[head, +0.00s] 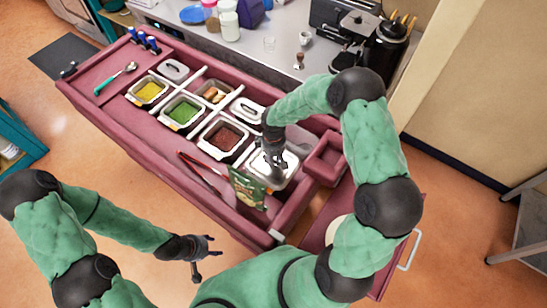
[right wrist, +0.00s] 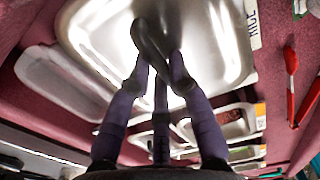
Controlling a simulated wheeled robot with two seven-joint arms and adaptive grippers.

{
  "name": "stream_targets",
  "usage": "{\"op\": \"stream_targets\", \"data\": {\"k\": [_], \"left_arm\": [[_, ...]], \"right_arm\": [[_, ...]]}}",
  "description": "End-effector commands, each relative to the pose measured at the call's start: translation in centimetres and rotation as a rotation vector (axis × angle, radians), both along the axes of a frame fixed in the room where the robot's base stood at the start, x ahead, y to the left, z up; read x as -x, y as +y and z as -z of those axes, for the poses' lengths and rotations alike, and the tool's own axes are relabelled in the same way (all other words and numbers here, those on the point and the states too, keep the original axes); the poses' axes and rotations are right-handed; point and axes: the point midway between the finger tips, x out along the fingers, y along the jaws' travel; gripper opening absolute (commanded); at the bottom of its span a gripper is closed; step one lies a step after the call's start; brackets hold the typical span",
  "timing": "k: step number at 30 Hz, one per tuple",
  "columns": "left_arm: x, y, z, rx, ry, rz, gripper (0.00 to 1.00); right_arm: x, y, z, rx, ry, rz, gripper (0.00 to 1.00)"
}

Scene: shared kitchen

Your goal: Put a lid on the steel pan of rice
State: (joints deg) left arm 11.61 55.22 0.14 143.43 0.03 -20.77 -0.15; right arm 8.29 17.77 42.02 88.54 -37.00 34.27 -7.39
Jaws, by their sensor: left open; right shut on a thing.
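A steel lid with a dark handle (right wrist: 152,40) fills the upper part of the right wrist view. My right gripper (right wrist: 160,65) is shut on this handle. In the head view my right gripper (head: 274,160) is over the front-right steel pan position, where the pale metal of the lid (head: 289,163) shows. A label (right wrist: 253,22) sits beside the lid's edge in the wrist view. No rice is visible; the lid covers that spot. I cannot tell whether the lid rests fully on the pan. My left gripper (head: 207,257) is open and empty, in front of the cart.
The maroon cart (head: 150,128) holds pans of yellow (head: 149,91), green (head: 182,111) and dark brown (head: 223,137) food. An empty maroon bin (head: 325,160) is at right.

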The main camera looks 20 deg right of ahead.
Motion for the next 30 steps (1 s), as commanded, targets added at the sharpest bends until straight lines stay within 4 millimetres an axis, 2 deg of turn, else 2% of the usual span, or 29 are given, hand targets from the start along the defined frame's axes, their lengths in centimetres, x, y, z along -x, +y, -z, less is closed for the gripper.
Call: {"op": "stream_targets", "data": {"k": [16, 17, 19, 30], "left_arm": [[0.0, 0.0, 1.2, 0.0, 0.0, 0.0, 0.53], [0.0, 0.0, 1.2, 0.0, 0.0, 0.0, 0.53], [0.0, 0.0, 1.1, 0.0, 0.0, 0.0, 0.53], [0.0, 0.0, 1.0, 0.0, 0.0, 0.0, 0.53]], "right_arm": [[0.0, 0.0, 1.2, 0.0, 0.0, 0.0, 0.0], [0.0, 0.0, 1.2, 0.001, 0.001, 0.0, 0.23], [0.0, 0.0, 1.2, 0.001, 0.001, 0.0, 0.43], [0.0, 0.0, 1.1, 0.001, 0.001, 0.0, 0.44]]}}
